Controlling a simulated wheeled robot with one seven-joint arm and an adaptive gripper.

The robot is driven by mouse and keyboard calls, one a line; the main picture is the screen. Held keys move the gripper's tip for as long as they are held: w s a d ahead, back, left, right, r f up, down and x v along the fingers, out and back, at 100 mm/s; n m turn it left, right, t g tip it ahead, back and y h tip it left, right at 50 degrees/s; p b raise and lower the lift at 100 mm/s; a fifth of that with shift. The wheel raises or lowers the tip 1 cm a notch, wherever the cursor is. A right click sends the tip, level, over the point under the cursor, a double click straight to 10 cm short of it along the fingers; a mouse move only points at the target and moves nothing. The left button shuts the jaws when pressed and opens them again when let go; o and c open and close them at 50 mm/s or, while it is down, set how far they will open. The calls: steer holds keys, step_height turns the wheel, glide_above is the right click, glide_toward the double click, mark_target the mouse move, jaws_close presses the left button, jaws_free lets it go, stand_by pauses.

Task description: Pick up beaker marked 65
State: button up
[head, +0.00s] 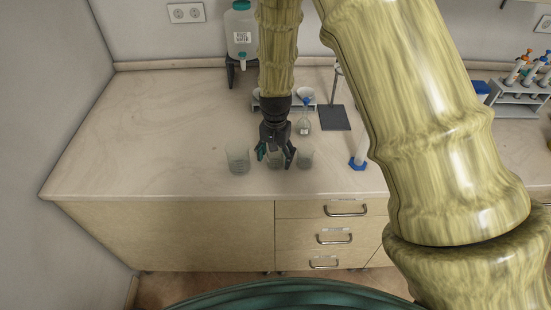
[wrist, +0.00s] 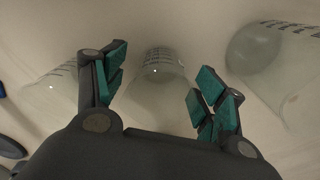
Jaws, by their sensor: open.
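Three clear beakers stand in a row near the front of the counter: a left one (head: 238,160), a middle one (head: 273,160) and a right one (head: 306,158). Their markings are too small to read, so I cannot tell which is marked 65. My gripper (head: 275,160) points down over the middle beaker and partly hides it. In the wrist view my gripper (wrist: 160,88) is open, with the middle beaker (wrist: 157,65) showing between its teal-padded fingers. One beaker (wrist: 55,90) lies left of the fingers and a larger one (wrist: 280,65) right of them.
A small flask (head: 304,124) and a stand with a dark base (head: 335,118) are behind the beakers. A cylinder with a blue foot (head: 359,160) stands to the right. A water container (head: 240,35) is at the back. The counter's left side (head: 140,130) is clear.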

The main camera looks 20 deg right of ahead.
steer(key=shift+c, duration=0.5)
steer(key=c, duration=1)
steer(key=shift+r, duration=0.2)
